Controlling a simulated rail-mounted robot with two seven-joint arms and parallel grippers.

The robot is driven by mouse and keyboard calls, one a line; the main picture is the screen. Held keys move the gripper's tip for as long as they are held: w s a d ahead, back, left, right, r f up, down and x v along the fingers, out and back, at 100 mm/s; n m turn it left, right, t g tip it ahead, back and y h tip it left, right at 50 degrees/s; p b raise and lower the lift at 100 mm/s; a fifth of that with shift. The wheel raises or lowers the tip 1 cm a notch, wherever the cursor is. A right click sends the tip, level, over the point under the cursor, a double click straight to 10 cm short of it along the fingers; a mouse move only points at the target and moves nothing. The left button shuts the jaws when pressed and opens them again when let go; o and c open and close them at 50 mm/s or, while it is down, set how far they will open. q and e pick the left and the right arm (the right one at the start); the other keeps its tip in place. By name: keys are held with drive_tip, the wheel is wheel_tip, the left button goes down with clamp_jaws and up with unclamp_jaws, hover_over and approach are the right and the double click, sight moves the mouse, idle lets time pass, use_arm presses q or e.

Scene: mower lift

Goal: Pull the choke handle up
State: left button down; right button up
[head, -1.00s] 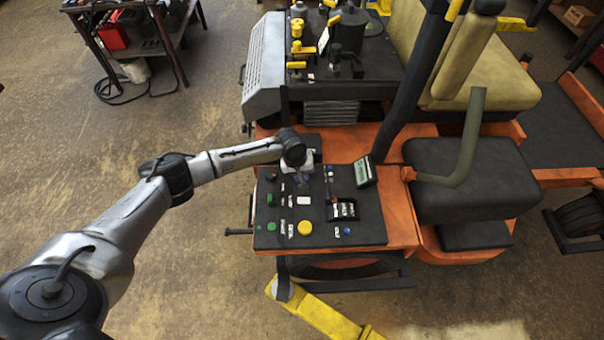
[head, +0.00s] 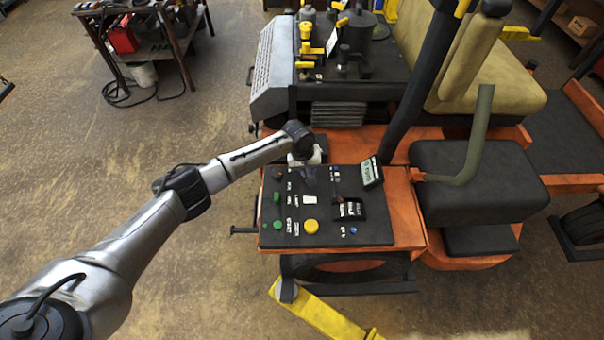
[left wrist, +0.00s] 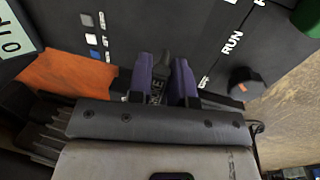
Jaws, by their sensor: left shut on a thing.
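The choke handle (left wrist: 163,67) is a small black knob on the dark control panel of the orange mower. It shows in the left wrist view, with part of a white label beside it ending in "KE". My left gripper (left wrist: 166,84) has its two purple-blue fingers on either side of the handle and is shut on it. In the head view my left gripper (head: 309,174) is at the back left part of the control panel (head: 375,231), and the handle is hidden there. How far the handle stands out cannot be told. My right gripper is not in view.
A green button (head: 278,225), a yellow button (head: 311,227) and a small display (head: 370,171) sit on the panel. A black knob (left wrist: 245,83) is near the panel edge by "RUN".

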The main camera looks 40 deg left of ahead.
use_arm(q)
drive_tip(key=shift+w+d+r, duration=0.15)
drive_tip(key=shift+r, duration=0.2)
drive_tip(key=c, duration=1.2)
unclamp_jaws()
drive_tip(key=shift+o, duration=0.5)
drive_tip(key=shift+f, duration=0.15)
wheel_tip(320, 180, up, 14)
drive_tip(key=s+a+b, duration=0.1)
drive_tip(key=a+b, duration=0.1)
drive_tip(key=shift+s+a+f, duration=0.2)
drive_tip(key=shift+s, duration=0.2)
